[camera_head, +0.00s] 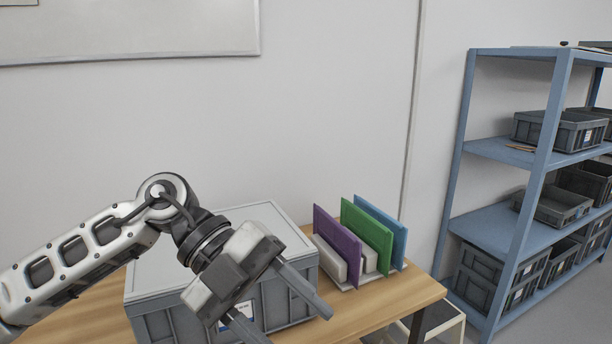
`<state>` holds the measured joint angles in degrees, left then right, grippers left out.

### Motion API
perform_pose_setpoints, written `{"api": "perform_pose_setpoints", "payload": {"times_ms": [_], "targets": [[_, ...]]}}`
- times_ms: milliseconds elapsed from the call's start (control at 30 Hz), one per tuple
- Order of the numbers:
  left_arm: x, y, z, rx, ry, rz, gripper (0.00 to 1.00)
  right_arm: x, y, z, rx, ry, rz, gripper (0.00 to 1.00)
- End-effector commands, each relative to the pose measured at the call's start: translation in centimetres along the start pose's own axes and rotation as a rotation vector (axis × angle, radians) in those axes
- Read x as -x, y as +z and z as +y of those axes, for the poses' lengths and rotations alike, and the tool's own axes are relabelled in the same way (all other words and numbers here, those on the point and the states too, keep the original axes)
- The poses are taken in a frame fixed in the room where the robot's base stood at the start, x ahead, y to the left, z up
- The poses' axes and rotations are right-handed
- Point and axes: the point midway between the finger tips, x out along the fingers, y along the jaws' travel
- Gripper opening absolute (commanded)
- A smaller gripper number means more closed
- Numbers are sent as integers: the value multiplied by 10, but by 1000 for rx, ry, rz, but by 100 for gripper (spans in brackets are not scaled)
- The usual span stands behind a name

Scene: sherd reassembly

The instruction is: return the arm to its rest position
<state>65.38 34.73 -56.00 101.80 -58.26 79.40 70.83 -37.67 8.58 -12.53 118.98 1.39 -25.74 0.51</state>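My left arm comes in from the left, and my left gripper (296,328) hangs in front of a grey lidded crate, pointing down and to the right. Its two fingers are spread apart and I see nothing held between them. One fingertip is cut off by the bottom edge of the picture. My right gripper is not in view.
The grey crate (283,230) stands on a wooden table (390,306), partly hidden behind my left arm. To its right, purple (338,243), green (366,236) and blue (381,228) panels stand upright in a pale rack. A blue shelf (545,140) with grey bins is at the right.

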Motion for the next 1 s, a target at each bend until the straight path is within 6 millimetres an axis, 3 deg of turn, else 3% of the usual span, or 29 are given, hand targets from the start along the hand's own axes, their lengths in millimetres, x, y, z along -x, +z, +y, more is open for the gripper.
{"api": "perform_pose_setpoints", "payload": {"times_ms": [33,100,233,333,433,567,700,800,900,1000], "targets": [[-20,-8,-8,-16,-142,98,55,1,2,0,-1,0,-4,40],[-33,-16,-26,-29,-364,190,55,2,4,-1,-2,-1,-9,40],[-32,-14,-49,27,-790,269,55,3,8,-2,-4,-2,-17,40],[-18,5,-49,146,-1102,245,55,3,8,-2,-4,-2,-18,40],[-4,39,-28,328,-1377,151,55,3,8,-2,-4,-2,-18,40],[1,89,36,650,-1633,-59,55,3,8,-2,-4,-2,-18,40],[-20,123,135,1045,-1735,-328,55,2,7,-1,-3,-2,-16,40],[-46,128,204,1300,-1708,-495,55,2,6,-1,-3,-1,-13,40],[-72,120,260,1510,-1641,-617,55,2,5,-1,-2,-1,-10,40],[-93,107,299,1655,-1569,-697,55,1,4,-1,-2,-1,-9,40]]}}
